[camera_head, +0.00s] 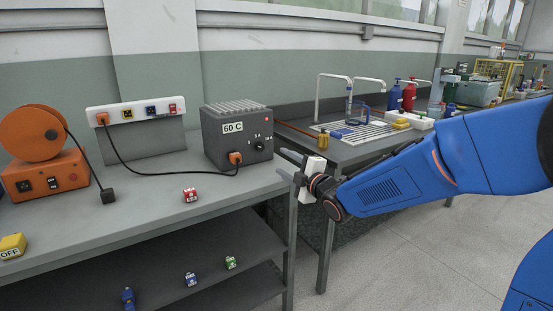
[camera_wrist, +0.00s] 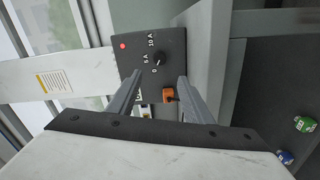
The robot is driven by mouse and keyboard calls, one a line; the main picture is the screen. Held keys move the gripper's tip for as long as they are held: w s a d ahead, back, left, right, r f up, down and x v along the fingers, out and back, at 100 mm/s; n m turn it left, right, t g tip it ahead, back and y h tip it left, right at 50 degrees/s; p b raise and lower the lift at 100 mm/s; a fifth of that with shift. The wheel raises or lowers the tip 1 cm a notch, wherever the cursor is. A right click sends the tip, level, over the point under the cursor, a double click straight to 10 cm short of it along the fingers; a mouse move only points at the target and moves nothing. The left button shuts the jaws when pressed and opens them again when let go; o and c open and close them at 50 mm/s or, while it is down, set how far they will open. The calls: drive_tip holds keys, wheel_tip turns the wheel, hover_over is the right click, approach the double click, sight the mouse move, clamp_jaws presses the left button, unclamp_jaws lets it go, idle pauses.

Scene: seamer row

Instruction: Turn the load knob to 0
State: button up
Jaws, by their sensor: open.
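The load knob (camera_head: 259,146) is a small dark knob on the front of the grey box (camera_head: 213,141) labelled "60 C", on the bench. In the wrist view the knob (camera_wrist: 159,60) is black, beside the marks 10 A, 5 A and 0. A red light (camera_wrist: 123,46) sits on the same panel. My gripper (camera_head: 283,162) is in front of the panel, apart from the knob. In the wrist view its two fingers (camera_wrist: 160,78) are spread with nothing between them, and the knob shows just beyond the tips.
An orange plug (camera_head: 235,157) with a black cable sits in the box below the knob; it also shows in the wrist view (camera_wrist: 169,95). A red cube (camera_head: 190,195) lies on the bench. A socket strip (camera_head: 137,112) and orange reel (camera_head: 35,132) stand left.

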drive_tip(key=shift+v, duration=1.85)
drive_tip(key=s+d+f+m+g+h, duration=0.2)
drive_tip(key=s+d+m+h, duration=0.3)
drive_tip(key=d, duration=0.5)
drive_tip(key=s+d+f+m+g+h, duration=0.15)
drive_tip(key=s+d+m+h, duration=0.25)
drive_tip(key=s+d+m, duration=0.45)
drive_tip(key=s+d+f+m+g, duration=0.2)
drive_tip(key=s, duration=0.6)
drive_tip(key=s+d+f+m+g, duration=0.2)
drive_tip(key=s+d+f+m, duration=0.1)
drive_tip(key=s, duration=0.5)
drive_tip(key=s+d+f+m+g+h, duration=0.1)
drive_tip(key=s+d+f+m+g, duration=0.1)
drive_tip(key=s, duration=0.6)
drive_tip(key=shift+d+f+m+g, duration=0.35)
drive_tip(key=shift+d+f+m, duration=0.05)
drive_tip(key=shift+m, duration=0.35)
